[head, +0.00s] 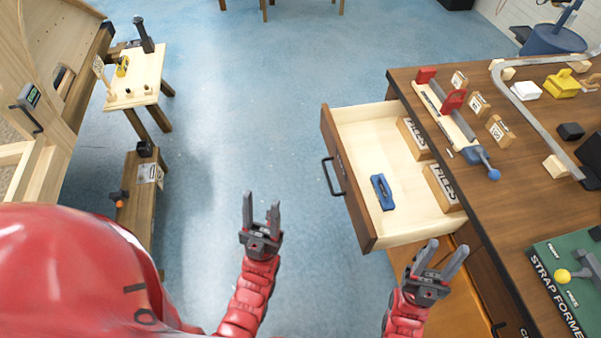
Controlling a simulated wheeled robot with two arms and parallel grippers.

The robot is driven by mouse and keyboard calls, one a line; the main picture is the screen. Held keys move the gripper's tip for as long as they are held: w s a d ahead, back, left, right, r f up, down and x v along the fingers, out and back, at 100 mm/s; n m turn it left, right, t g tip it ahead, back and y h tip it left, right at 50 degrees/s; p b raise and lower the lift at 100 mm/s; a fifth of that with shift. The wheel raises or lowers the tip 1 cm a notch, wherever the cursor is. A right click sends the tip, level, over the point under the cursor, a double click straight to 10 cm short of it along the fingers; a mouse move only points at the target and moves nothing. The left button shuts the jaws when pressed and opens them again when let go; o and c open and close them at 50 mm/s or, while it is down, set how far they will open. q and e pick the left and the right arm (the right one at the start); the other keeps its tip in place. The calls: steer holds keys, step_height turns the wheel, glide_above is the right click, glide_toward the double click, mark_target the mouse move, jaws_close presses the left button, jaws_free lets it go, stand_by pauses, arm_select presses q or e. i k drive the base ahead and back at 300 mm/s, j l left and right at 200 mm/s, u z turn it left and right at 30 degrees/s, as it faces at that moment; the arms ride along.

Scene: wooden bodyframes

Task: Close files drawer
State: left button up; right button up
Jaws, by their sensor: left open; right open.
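The files drawer (370,222) is pulled out of the brown wooden desk on the right, its front facing left. Its dark handle (332,176) is on that front. Inside lie two wooden blocks marked FILES (414,139) and a blue tool-like object (382,192). My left gripper (262,212) is open and empty, left of the drawer and below its handle in the picture, apart from it. My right gripper (440,260) is open and empty, just below the drawer's near corner in the picture. I cannot tell whether it touches the drawer or desk.
The desk top (450,100) carries a clamp jig, small blocks and a green strap former (565,275). A small wooden table (135,80) and bench (140,200) stand at the left. The blue floor (240,110) between is clear.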

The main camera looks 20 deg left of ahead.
mark_target(362, 141)
steer(key=u, duration=0.1)
steer(key=k+j+z, duration=0.15)
steer(key=j+z, duration=0.15)
steer(key=z, duration=0.15)
steer(key=k+j+z, duration=0.25)
steer(key=z, duration=0.2)
